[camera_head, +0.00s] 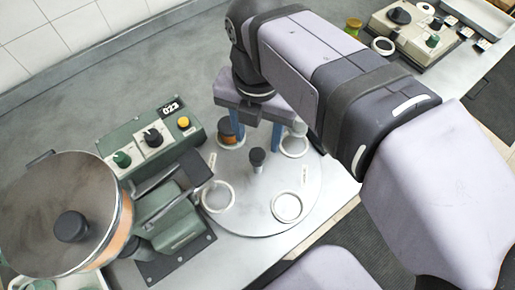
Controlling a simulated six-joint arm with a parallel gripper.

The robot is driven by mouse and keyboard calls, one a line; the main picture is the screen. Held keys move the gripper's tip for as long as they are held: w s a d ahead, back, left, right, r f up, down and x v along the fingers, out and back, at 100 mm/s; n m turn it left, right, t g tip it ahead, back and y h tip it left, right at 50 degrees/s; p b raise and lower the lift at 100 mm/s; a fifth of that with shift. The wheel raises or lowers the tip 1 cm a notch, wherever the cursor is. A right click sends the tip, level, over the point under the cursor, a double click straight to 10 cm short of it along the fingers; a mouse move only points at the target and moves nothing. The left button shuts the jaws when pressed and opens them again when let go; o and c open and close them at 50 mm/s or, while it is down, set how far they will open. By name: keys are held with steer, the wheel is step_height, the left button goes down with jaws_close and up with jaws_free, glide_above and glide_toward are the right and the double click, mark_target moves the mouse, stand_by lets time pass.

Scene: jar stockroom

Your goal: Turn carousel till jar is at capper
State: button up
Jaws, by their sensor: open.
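The carousel (250,222) is a round grey disc on the bench, with several white ring seats around its edge and a dark-topped post (257,155) near its middle. A jar (226,139) with orange-brown contents and a dark top stands in the far-left seat, partly hidden by my gripper. The near-left seat (218,197) and near-right seat (287,207) are empty. My gripper (257,146) is open, its blue fingers pointing down over the carousel's far side, either side of the post in the picture. The green machine, apparently the capper (170,213), stands left of the carousel, beside the near-left seat.
A green control box (150,137) reading 023 stands behind the machine. A large round vessel (50,215) fills the left. Another control panel (412,28), a loose ring (383,46) and a small yellowish jar (353,27) are far right. Bench left of my gripper, behind the control box, is clear.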

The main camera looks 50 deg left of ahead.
mark_target(257, 154)
steer(key=shift+f+p, duration=0.3)
steer(key=shift+f, duration=3.35)
jaws_close()
